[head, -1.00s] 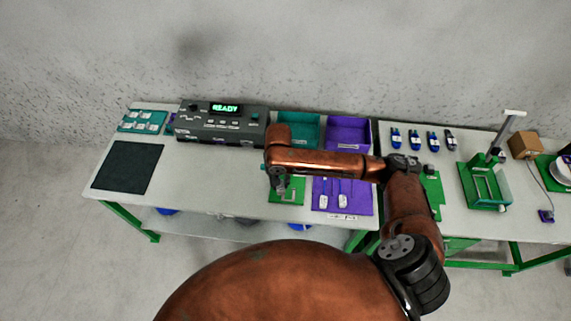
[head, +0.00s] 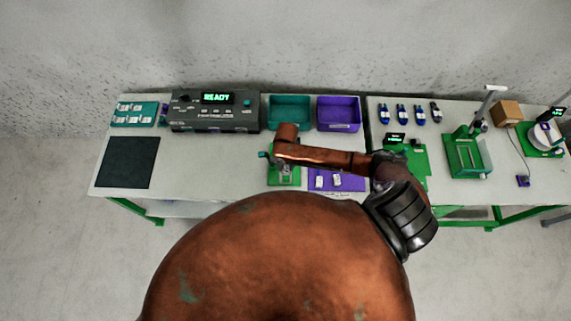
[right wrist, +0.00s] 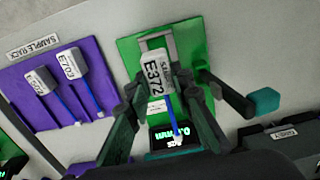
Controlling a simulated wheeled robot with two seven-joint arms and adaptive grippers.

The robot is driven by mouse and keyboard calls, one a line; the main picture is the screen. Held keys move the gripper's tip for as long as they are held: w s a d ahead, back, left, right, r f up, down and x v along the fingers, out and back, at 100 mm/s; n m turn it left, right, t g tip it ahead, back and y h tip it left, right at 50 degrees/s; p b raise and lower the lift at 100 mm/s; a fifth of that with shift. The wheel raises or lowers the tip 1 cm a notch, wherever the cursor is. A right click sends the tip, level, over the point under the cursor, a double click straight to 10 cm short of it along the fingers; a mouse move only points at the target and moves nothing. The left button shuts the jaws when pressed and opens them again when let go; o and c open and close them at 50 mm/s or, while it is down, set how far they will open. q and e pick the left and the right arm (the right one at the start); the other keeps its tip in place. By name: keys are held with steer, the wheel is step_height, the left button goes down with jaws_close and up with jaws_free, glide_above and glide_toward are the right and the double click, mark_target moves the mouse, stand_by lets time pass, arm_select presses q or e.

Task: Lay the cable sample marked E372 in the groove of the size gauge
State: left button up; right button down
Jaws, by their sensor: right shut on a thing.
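My right gripper (right wrist: 168,88) is shut on the cable sample marked E372 (right wrist: 158,76), a white tag with a blue cable. The cable runs down the right wrist view toward a dark display with green digits. The gripper and sample are over the green size gauge (right wrist: 130,52); I cannot tell whether the cable touches it or lies in its groove. In the head view my right gripper (head: 284,171) covers much of the gauge (head: 272,180). My left gripper is not in view.
The purple sample rack (right wrist: 20,88) beside the gauge holds two other tagged samples (right wrist: 72,63). A grey machine reading READY (head: 214,112) and teal (head: 290,111) and purple (head: 339,113) bins stand behind. A dark mat (head: 127,163) lies at left.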

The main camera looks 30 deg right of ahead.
steer(key=shift+f+b, duration=1.7)
steer(key=shift+b, duration=0.25)
steer(key=shift+f, duration=0.75)
steer(key=shift+a+p, duration=0.1)
steer(key=shift+p, duration=0.4)
steer(key=shift+p, duration=0.55)
steer(key=shift+s+f+b, duration=0.1)
steer(key=shift+f+b, duration=0.35)
steer(key=shift+f, duration=1.05)
stand_by(0.4)
steer(key=c, duration=1.6)
jaws_free()
